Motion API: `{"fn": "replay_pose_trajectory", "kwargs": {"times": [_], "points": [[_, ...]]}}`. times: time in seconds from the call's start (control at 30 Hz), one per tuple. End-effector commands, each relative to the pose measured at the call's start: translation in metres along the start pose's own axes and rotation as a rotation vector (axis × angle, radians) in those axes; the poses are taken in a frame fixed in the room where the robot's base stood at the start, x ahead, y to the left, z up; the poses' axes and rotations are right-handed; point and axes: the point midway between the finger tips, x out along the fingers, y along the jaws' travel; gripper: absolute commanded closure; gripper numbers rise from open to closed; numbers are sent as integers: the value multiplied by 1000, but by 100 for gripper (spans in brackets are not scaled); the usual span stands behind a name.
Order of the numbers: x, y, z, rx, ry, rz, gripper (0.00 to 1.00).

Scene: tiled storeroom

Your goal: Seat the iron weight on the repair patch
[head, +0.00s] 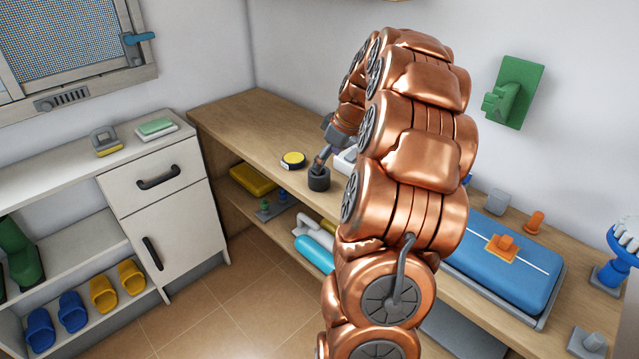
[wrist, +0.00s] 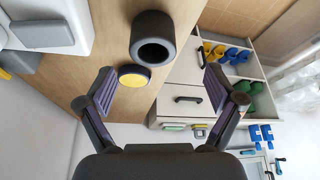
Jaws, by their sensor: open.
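A dark, thick-walled cylinder (head: 318,179) stands on the wooden counter; it looks like the iron weight, though I cannot be sure. The wrist view shows a round hollow in its end (wrist: 153,40). My gripper (head: 321,163) is just above or beside it in the head view; contact is unclear. In the wrist view my gripper (wrist: 160,92) is open, with nothing between its fingers. An orange square with a raised knob (head: 501,247) lies on a blue pad (head: 478,270) at the right; it may be the repair patch.
A yellow-topped black disc (head: 293,160) lies close to the cylinder. A grey knobbed block (head: 496,202) and an orange peg (head: 535,222) stand behind the pad. The blue brush holder (head: 612,275) is at the far right. My arm hides the counter's middle.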

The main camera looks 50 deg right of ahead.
Motion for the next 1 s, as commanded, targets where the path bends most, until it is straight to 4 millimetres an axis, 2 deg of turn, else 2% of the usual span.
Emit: {"fn": "replay_pose_trajectory", "kwargs": {"times": [0.1, 0.47, 0.8, 1.0], "points": [[7, 6, 3, -1, 3, 5, 7], [36, 6, 3, 0, 0, 0, 7], [76, 10, 3, -1, 1, 3, 7], [79, 10, 3, -2, 2, 4, 7]]}}
